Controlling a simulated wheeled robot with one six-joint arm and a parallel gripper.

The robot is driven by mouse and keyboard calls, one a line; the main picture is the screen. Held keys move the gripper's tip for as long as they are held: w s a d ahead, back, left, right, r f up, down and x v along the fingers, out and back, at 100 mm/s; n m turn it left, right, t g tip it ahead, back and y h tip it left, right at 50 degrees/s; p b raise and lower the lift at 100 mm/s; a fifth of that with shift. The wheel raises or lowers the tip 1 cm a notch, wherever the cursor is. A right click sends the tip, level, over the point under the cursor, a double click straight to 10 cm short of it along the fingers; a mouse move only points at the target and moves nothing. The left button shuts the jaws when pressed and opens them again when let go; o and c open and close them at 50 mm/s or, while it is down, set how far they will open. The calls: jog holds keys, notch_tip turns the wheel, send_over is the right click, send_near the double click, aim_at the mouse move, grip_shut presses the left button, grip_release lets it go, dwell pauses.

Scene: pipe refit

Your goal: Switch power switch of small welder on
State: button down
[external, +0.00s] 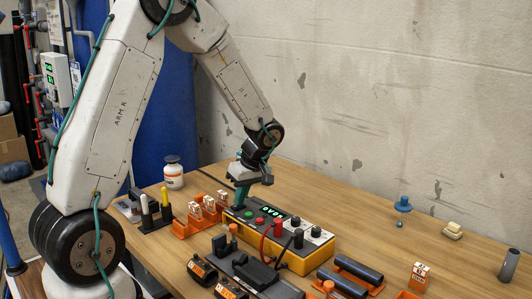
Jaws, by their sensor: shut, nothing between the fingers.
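The small welder (287,248) is a yellow and dark box on the wooden table, with a lit green display, a green button, a red button, dark and white knobs and red and black plugs on its top. My gripper (240,203) is shut and empty. It points down at the left end of the welder's top panel, with its tips at or just above the surface. I cannot tell whether they touch. The power switch is not clearly visible; the gripper hides part of that end of the panel.
Orange racks with white-labelled pieces (201,214) stand left of the welder. Black clamps (257,272) lie in front of it, and dark pipes (351,275) lie front right. A white jar (173,173) stands at the back left.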

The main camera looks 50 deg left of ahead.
jog(key=w+a+v, duration=0.1)
jog(key=w+v, duration=0.1)
jog(key=v, duration=1.1)
jog(key=s+d+r+m+t+h, duration=0.1)
jog(key=s+d+r+m, duration=0.2)
jog(key=s+m, duration=0.3)
jog(key=s+d+r+m+t+h, duration=0.1)
jog(key=s+m, duration=0.4)
jog(key=s, duration=1)
jog(key=s+d+r+m+t+h, duration=0.1)
jog(key=s+d+r+m, duration=0.3)
jog(key=s, duration=0.6)
jog(key=r+m, duration=0.1)
jog(key=m, duration=0.1)
jog(key=shift+s+d+r+m, duration=0.15)
jog(key=shift+s+d+m, duration=0.15)
jog(key=shift+s+d, duration=0.1)
